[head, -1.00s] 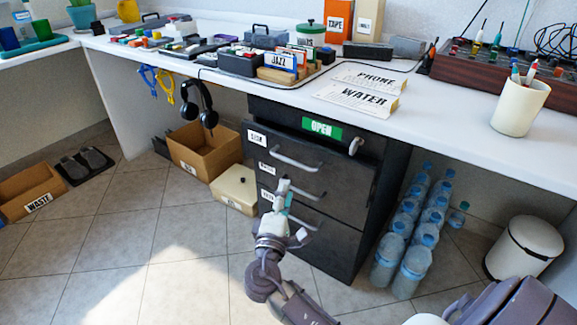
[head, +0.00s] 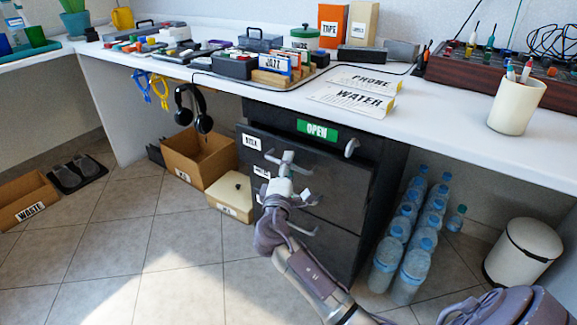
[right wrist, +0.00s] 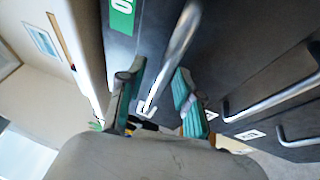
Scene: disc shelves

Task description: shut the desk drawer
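The dark desk drawer (head: 340,168) is the upper drawer of the cabinet under the white desk. Its front stands out from the cabinet, below the green OPEN sign (head: 317,131). My right gripper (head: 285,163) is at this drawer's bar handle, in front of its face. In the right wrist view, my right gripper (right wrist: 158,100) has its teal-padded fingers apart, and the metal handle (right wrist: 174,55) runs between them. I cannot tell whether they touch it. Part of the handle is hidden behind the gripper in the head view. My left gripper is not in view.
More drawers with bar handles lie below. Several water bottles (head: 410,235) and a white bin (head: 525,252) stand right of the cabinet. A cardboard box (head: 197,163) and a cream box (head: 231,196) are at left. The tiled floor (head: 185,255) in front is clear.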

